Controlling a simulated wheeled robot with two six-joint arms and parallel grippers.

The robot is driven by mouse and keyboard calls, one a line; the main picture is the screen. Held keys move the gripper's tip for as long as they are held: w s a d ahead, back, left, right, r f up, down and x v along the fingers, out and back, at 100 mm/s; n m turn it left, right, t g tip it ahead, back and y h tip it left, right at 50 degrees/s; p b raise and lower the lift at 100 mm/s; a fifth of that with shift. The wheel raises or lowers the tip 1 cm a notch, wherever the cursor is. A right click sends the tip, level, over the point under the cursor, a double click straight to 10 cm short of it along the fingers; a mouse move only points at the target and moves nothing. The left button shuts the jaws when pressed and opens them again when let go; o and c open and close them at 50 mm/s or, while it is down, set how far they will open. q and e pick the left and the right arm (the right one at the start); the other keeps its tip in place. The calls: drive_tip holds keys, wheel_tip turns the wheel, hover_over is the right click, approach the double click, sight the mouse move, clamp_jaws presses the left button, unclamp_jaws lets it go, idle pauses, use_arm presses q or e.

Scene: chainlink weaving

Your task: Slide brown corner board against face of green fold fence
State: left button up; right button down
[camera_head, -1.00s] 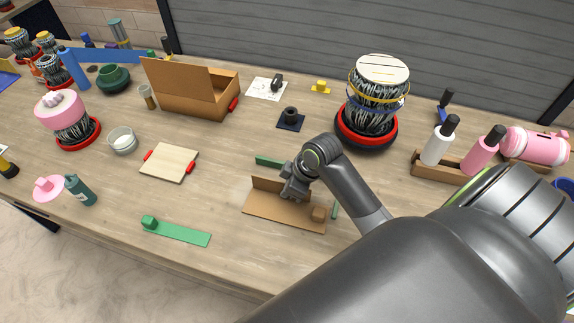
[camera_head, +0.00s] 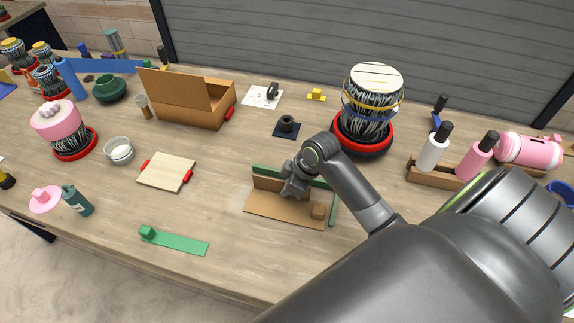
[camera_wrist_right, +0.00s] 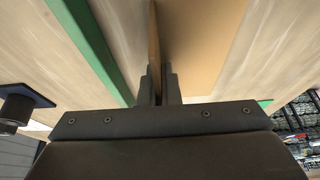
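My right gripper (camera_head: 294,187) is at the wall. In the right wrist view its fingers (camera_wrist_right: 158,85) are on both sides of the brown upright wall (camera_wrist_right: 154,50). There the green fence (camera_wrist_right: 90,45) is left of the wall, with a strip of tabletop between them. My left gripper is not visible.
A dark blue base with a black ring (camera_head: 287,126) stands behind the fence. A drum (camera_head: 370,105) on a red ring is behind right. A bottle rack (camera_head: 430,174) is at right. A pale board (camera_head: 167,172) and green strip (camera_head: 175,242) lie left, with clear table between.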

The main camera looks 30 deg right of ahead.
drive_tip(key=shift+w+d, duration=1.4)
drive_tip(key=shift+d, duration=0.25)
drive_tip(key=shift+w+r, duration=0.1)
drive_tip(key=shift+r, duration=0.1)
drive_tip(key=shift+p, duration=0.5)
